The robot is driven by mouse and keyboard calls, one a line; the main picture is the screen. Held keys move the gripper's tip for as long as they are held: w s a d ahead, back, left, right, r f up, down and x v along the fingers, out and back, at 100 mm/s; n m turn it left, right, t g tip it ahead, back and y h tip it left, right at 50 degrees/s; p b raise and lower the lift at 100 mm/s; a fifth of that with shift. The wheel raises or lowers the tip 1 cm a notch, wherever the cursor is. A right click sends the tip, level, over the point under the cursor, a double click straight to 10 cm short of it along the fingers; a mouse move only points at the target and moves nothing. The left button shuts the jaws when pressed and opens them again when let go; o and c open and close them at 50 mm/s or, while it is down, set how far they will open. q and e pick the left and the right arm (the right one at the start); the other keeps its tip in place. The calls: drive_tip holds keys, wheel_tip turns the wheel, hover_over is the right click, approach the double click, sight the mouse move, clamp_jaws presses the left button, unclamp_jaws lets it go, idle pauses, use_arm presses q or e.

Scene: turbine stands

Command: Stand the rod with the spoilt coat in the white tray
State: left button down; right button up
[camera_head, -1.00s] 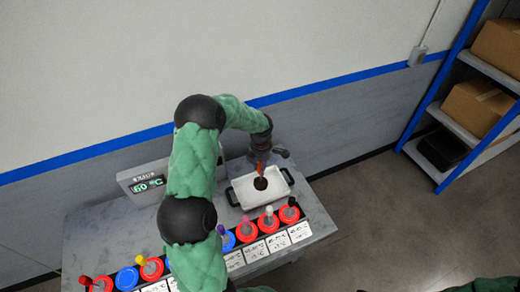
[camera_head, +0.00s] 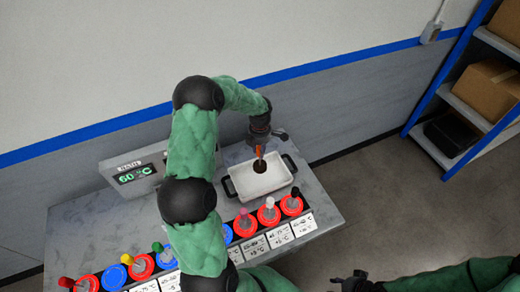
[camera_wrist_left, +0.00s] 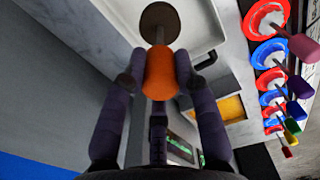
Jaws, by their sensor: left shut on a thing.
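A rod with an orange grip (camera_wrist_left: 160,75) and a dark brown round end (camera_wrist_left: 160,22) is held by my left gripper (camera_head: 259,148). Its two fingers close on the orange grip from both sides in the left wrist view. In the head view the rod points down and its brown end (camera_head: 260,166) shows over the far part of the white tray (camera_head: 262,190). I cannot tell whether that end touches the tray floor. The tray is otherwise empty and has dark handles. My right gripper (camera_head: 357,283) is at the bottom edge of the head view, its jaws unclear.
A row of red and blue round stands (camera_head: 246,227) with coloured-knob rods runs along the table front, with white label cards (camera_head: 280,236) before them. A display box (camera_head: 133,174) reading 60 °C stands behind at left. Shelving with boxes (camera_head: 485,90) is at right.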

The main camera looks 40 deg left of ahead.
sight(260, 165)
use_arm(q)
wheel_tip(260, 165, down, 6)
drive_tip(key=b, duration=0.3)
drive_tip(key=shift+f, duration=0.25)
drive_tip(key=shift+f+b, duration=0.7)
drive_tip(key=shift+b, duration=0.05)
drive_tip(key=shift+f+b, duration=0.3)
drive_tip(key=c, duration=0.9)
unclamp_jaws()
drive_tip(key=shift+o, duration=0.2)
drive_tip(key=shift+o, duration=0.8)
drive_tip(key=shift+r+p, duration=1.15)
drive_tip(key=shift+r, duration=2.35)
